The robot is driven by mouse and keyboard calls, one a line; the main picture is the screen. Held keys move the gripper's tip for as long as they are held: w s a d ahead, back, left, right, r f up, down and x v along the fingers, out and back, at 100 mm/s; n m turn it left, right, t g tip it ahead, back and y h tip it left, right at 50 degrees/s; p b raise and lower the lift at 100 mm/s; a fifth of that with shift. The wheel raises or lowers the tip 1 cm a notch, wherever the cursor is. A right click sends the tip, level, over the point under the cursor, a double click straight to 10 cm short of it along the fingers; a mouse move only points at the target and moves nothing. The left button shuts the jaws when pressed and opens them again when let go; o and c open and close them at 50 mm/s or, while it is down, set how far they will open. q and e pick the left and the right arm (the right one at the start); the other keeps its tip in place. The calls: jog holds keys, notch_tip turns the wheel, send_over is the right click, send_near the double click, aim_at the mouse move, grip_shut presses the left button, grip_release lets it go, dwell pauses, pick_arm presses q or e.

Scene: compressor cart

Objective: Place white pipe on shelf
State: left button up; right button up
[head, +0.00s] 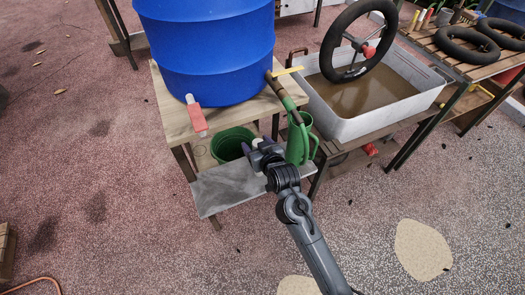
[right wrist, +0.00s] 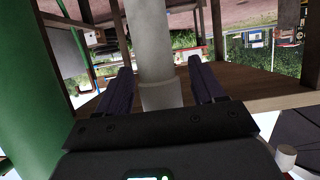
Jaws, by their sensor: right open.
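The white pipe (right wrist: 153,45) runs between the two dark fingers of my right gripper (right wrist: 162,78) in the right wrist view. The fingers stand apart, with gaps showing on both sides of the pipe. In the head view my right gripper (head: 259,148) is at the lower shelf (head: 203,156) of the wooden stand, between a green bucket (head: 226,148) and a green watering can (head: 297,146). Only a small pale end of the pipe shows there; the rest is hidden. My left gripper is not in view.
A blue barrel (head: 207,50) stands on the wooden top above. A grey board (head: 240,186) sits at the stand's front. A grey tub (head: 350,127) of brown water with a black wheel stands at right. The ground in front is mostly clear.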

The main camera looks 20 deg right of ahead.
jog(key=shift+s+r+p, duration=0.25)
jog(key=shift+s+p, duration=0.05)
jog(key=shift+s, duration=0.05)
jog(key=p+v, duration=0.4)
jog(key=v, duration=0.7)
jog(key=s+d+f+n+g, duration=0.1)
jog(key=s+f+g, duration=0.3)
jog(key=s, duration=0.8)
jog(key=s+d+f+g, duration=0.2)
jog(key=s+f+g, duration=0.3)
jog(key=s, duration=0.7)
jog(key=shift+s+n+g, duration=0.35)
jog(key=shift+n+g, duration=0.05)
jog(key=shift+g, duration=0.1)
notch_tip(320, 180, up, 48)
jog(key=p, duration=4.8)
jog(key=shift+r, duration=0.1)
